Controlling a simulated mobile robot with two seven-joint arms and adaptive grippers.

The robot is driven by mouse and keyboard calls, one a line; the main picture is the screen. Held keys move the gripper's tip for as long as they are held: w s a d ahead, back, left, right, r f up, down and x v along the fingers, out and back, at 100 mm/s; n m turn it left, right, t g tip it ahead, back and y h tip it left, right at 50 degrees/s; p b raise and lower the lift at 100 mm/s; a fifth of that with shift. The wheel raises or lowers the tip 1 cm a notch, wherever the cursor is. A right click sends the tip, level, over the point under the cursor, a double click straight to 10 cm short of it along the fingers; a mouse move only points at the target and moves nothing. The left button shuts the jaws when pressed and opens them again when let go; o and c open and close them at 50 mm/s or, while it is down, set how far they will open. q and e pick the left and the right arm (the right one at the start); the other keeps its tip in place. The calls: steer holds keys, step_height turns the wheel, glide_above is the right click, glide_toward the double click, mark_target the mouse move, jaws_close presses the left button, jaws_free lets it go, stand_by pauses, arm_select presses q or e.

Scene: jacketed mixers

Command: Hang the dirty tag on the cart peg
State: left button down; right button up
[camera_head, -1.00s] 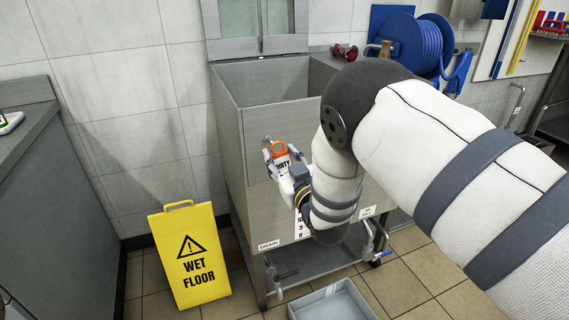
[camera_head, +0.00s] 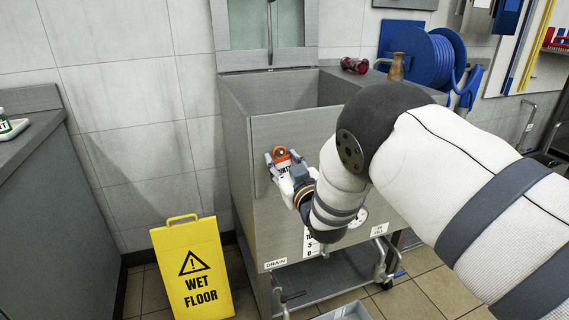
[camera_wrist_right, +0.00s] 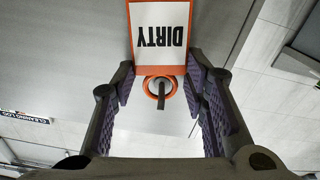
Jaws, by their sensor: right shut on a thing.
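The dirty tag (camera_wrist_right: 160,35) has an orange border, a white face with "DIRTY" upside down in the right wrist view, and an orange ring at one end. My right gripper (camera_wrist_right: 160,82) is shut on the tag, with a finger on each side. The cart peg (camera_wrist_right: 161,98) shows dark inside the ring; how deep it sits is hard to tell. In the head view the tag (camera_head: 281,154) is against the front of the grey cart (camera_head: 310,125), partly hidden by my right gripper (camera_head: 287,167). The peg is hidden there. My left gripper is not in view.
A yellow wet floor sign (camera_head: 192,268) stands left of the cart. A blue hose reel (camera_head: 432,58) is on the wall behind. A grey counter (camera_head: 30,150) is at the left. A grey bin (camera_head: 345,312) sits on the floor in front of the cart.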

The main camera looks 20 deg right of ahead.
stand_by(0.4)
steer(key=o, duration=0.9)
steer(key=shift+o, duration=0.2)
